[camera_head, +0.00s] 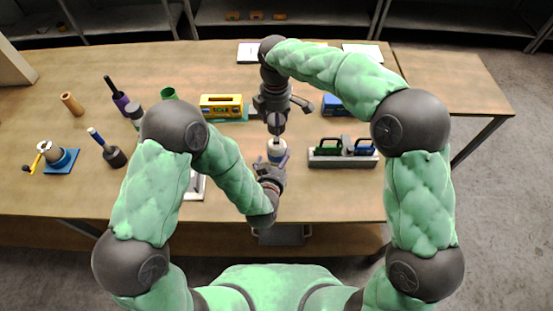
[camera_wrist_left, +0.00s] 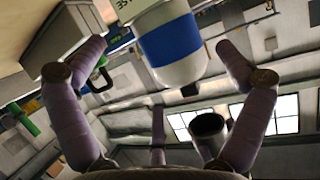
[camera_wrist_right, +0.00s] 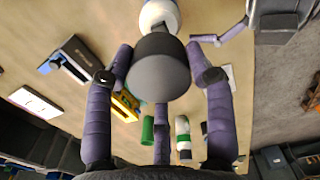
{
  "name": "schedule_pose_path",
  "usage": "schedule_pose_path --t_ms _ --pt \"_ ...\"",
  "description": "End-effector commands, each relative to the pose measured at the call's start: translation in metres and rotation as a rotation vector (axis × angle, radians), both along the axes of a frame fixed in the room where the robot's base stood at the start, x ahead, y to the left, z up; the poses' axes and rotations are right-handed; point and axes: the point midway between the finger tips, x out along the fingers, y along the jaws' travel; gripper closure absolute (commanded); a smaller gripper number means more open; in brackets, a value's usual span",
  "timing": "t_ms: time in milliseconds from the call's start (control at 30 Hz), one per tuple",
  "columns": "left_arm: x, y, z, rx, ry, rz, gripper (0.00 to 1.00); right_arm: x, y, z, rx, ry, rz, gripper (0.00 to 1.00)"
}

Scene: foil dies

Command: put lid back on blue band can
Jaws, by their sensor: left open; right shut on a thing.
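The blue band can (camera_head: 277,151) is white with a blue band and stands at the front middle of the table. In the left wrist view the can (camera_wrist_left: 172,45) shows large, its rounded white end beyond the spread fingers. My left gripper (camera_head: 270,172) is open just in front of the can, its fingers apart on either side. My right gripper (camera_head: 277,122) is above the can, pointing down and shut on a dark grey round lid (camera_wrist_right: 160,68). The lid hides part of the white can (camera_wrist_right: 160,14) behind it.
A yellow box (camera_head: 221,106) is behind to the left. A blue block (camera_head: 332,105) is behind to the right.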

Motion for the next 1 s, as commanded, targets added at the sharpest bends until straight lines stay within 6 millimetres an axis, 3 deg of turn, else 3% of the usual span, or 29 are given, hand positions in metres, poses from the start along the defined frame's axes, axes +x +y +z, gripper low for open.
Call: schedule_pose_path --t_ms 333,800,833,1000 --pt "0.044 -0.009 -0.019 -0.001 0.0 0.001 0.0 0.0 0.0 0.0 0.0 0.0 0.0 0.6" --pt "0.053 -0.01 -0.022 0.0 -0.001 0.0 0.0 0.0 0.0 0.0 0.0 0.0 0.0 0.6" --pt "0.053 -0.01 -0.022 0.0 -0.001 0.0 0.03 0.0 0.0 0.0 0.0 0.0 0.0 0.6" --pt "0.053 -0.01 -0.022 0.0 0.0 0.0 0.51 0.0 0.0 0.0 0.0 0.0 0.0 0.6"
